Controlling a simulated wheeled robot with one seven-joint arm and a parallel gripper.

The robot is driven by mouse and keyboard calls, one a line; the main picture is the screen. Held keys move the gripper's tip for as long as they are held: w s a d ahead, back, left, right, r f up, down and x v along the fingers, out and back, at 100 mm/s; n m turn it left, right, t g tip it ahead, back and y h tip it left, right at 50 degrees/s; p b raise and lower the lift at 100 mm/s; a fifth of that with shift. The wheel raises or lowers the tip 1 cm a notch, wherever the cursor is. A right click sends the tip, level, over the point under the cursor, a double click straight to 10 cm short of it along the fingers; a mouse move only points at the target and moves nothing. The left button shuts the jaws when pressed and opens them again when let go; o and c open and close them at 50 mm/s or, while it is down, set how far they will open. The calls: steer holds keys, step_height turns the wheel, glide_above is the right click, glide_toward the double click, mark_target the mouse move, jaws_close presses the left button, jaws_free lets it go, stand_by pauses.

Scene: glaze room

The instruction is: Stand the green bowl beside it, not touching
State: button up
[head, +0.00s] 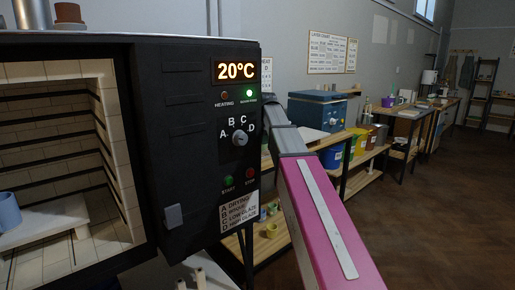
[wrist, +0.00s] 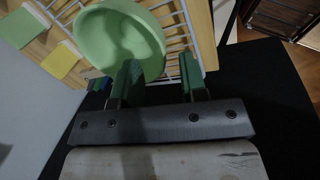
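The pale green bowl (wrist: 110,35) shows in the wrist view, over a white wire rack. My gripper (wrist: 160,70) has its two green fingers spread apart. The left finger overlaps the bowl, and the bowl's right edge lies between the fingers, with a gap to the right finger. In the head view my gripper and the green bowl are out of sight. A blue vessel (head: 9,211), cut off by the left picture edge, stands on the pale shelf (head: 50,220) inside the open kiln (head: 130,140).
The kiln's control panel (head: 234,140) reads 20°C. Green (wrist: 20,28) and yellow tiles (wrist: 60,60) lie left of the bowl. A bench with a blue box (head: 318,108) and several buckets (head: 357,143) runs along the wall. Open floor (head: 430,210) lies at right.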

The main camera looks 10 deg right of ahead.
steer(key=x, duration=0.3)
steer(key=shift+f, duration=0.25)
jaws_close()
steer(key=shift+r, duration=0.15)
